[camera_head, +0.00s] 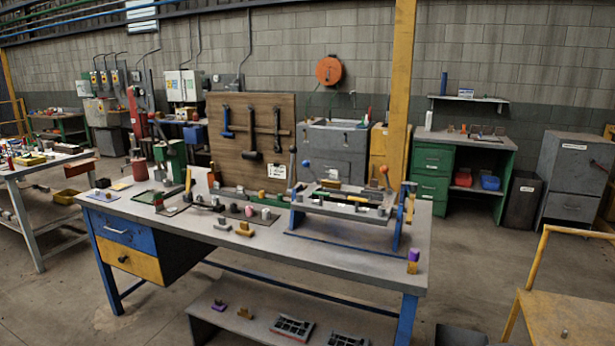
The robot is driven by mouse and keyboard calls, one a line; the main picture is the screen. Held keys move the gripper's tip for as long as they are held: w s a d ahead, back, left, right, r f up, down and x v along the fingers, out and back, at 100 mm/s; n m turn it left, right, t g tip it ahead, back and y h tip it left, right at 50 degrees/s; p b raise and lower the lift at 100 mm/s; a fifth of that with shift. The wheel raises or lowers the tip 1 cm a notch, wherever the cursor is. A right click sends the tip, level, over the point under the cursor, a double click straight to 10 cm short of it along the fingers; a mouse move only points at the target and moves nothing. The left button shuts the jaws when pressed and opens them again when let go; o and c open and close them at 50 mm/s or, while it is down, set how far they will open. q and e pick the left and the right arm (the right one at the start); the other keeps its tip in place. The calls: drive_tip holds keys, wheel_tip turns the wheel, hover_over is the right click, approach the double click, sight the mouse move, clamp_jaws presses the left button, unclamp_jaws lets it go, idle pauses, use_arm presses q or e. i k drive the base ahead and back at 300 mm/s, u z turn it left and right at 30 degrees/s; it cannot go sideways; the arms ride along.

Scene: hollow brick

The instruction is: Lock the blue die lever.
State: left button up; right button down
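A press-like die fixture (345,209) with a grey top and blue legs stands at the right part of the workbench. A lever with a blue ball knob (306,163) sticks up at its left end. The lever's rod is thin and small, so I cannot tell whether it is locked. A second lever with an orange-red ball knob (384,169) stands at the fixture's right end. Neither of my grippers shows in the head view.
The grey workbench top (275,248) carries small blocks and tools left of the fixture. A wooden tool board (231,145) stands behind. A purple-and-yellow piece (413,261) sits near the right front corner. A yellow-framed bench (565,315) is at the lower right.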

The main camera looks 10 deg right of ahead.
sight(306, 163)
drive_tip(key=u, duration=0.15)
drive_tip(key=i, duration=0.4)
drive_tip(key=u, duration=0.75)
drive_tip(key=i, duration=1.6)
drive_tip(key=z, duration=0.85)
drive_tip(key=k, duration=0.9)
drive_tip(key=z, duration=0.15)
drive_tip(key=i, duration=0.95)
drive_tip(key=u, duration=0.1)
